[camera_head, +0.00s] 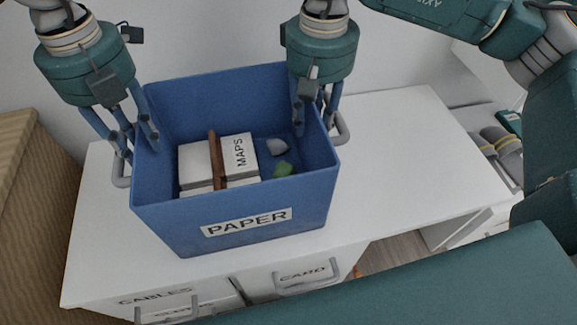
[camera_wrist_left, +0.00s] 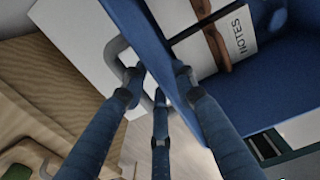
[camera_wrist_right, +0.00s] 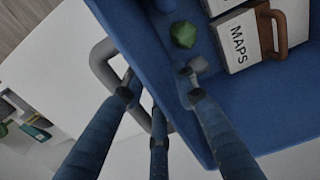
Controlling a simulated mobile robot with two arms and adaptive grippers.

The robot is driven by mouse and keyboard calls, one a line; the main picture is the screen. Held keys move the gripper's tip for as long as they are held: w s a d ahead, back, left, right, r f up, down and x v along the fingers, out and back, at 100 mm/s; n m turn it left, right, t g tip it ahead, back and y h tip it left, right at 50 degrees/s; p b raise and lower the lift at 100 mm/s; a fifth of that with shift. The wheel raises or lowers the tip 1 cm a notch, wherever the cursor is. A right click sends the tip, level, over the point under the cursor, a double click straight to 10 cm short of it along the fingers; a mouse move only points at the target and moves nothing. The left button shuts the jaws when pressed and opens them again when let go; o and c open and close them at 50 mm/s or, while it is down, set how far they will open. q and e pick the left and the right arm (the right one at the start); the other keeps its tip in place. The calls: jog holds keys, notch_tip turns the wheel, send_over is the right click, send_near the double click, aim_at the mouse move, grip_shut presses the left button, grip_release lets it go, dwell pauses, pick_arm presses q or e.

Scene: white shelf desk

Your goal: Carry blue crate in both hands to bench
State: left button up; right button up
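The blue crate (camera_head: 265,213), labelled PAPER, stands upright on the white desk top (camera_head: 395,130). It holds a MAPS box (camera_head: 240,157) with a brown strap or handle, a green lump (camera_head: 283,169) and a grey lump (camera_head: 278,147). My left gripper (camera_head: 138,140) straddles the crate's left wall by the grey handle (camera_wrist_left: 118,58). My right gripper (camera_head: 312,118) straddles the right wall by the other handle (camera_wrist_right: 98,62). On each side one finger is inside the wall and others are outside. Whether they press on the crate is unclear.
Drawers labelled CABLES (camera_head: 155,297) and CARD (camera_head: 305,275) are under the desk front. A brown ribbed surface (camera_head: 35,190) stands at the left. The desk top right of the crate is clear.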

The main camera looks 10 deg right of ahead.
jog(key=shift+r, duration=0.2)
pick_arm(q)
notch_tip(320, 180, up, 4)
jog(key=shift+f, duration=0.2)
pick_arm(e)
notch_tip(320, 180, up, 12)
jog(key=shift+f, duration=0.15)
pick_arm(q)
jog(key=shift+r, duration=0.1)
